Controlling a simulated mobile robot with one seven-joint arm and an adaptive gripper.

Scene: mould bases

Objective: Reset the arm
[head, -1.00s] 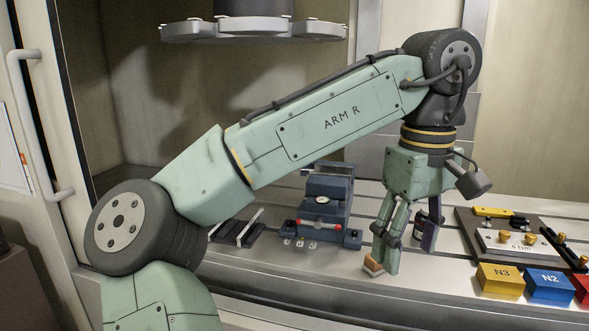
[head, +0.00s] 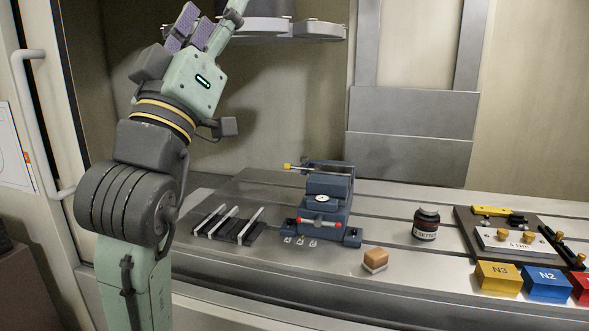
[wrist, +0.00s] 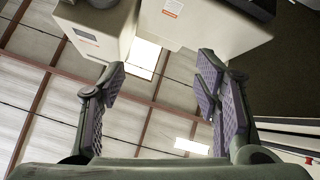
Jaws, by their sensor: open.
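My arm is folded upright at the left of the head view. My gripper (head: 208,22) points up near the top edge, in front of the grey round disc above. It also shows in the wrist view (wrist: 160,95), with its two purple-padded fingers wide apart and nothing between them. The wrist view looks up at ceiling panels and lights. Part of one finger is cut off by the top of the head view.
On the slotted metal table (head: 400,275) are a blue vise (head: 325,205), a rack with light bars (head: 228,224), an orange-brown block (head: 375,259), a dark jar (head: 426,224), a plate with fittings (head: 510,240), and yellow N3 (head: 498,278), blue N2 (head: 548,284) and red (head: 581,288) blocks. The grey disc (head: 290,30) hangs above.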

